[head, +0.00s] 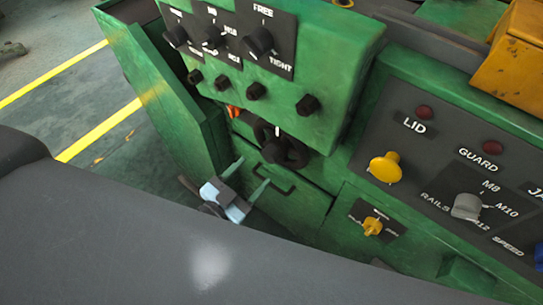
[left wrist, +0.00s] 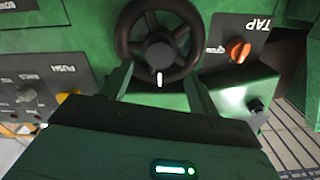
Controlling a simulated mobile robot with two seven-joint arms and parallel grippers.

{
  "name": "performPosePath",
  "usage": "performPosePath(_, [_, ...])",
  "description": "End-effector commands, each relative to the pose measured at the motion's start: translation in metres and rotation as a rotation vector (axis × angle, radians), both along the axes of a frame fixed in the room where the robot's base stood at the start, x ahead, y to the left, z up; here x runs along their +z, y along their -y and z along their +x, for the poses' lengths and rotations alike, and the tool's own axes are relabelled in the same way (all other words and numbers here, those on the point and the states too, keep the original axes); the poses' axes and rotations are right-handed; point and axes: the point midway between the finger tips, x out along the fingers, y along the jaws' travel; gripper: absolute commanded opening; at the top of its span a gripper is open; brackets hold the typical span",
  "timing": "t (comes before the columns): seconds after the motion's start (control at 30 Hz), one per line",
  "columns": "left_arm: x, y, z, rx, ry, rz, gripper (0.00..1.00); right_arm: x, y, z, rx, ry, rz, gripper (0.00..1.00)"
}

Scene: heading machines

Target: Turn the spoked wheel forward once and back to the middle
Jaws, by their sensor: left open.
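The spoked wheel (head: 287,153) is dark and sits on the front of the green machine, below the overhanging knob panel that hides its upper part in the head view. In the left wrist view the wheel (left wrist: 158,52) is large, with a round hub and a white mark at the hub's lower edge; this view is upside down. My left gripper (head: 249,175) is open and empty, in front of and just below the wheel. In the left wrist view its fingers (left wrist: 159,86) stand apart, either side of the white mark, near the wheel's rim. Contact cannot be told. My right gripper is out of view.
Black knobs (head: 258,42) line the overhanging panel above. A drawer handle (head: 274,178) is below the wheel. Yellow knobs (head: 385,168) and a grey selector (head: 466,207) are to the right. An orange TAP knob (left wrist: 238,50) is beside the wheel. Floor with yellow lines lies left.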

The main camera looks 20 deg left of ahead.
Motion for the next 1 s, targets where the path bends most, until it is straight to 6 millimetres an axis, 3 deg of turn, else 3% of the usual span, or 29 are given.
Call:
performPosePath(0.53, [0.001, 0.023, 0.063, 0.001, 0.002, -0.002, 0.61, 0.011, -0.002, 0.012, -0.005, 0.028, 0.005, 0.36])
performPosePath(1.0, [0.000, 0.027, 0.073, 0.000, -0.001, -0.001, 0.58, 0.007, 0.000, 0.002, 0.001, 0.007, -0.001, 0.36])
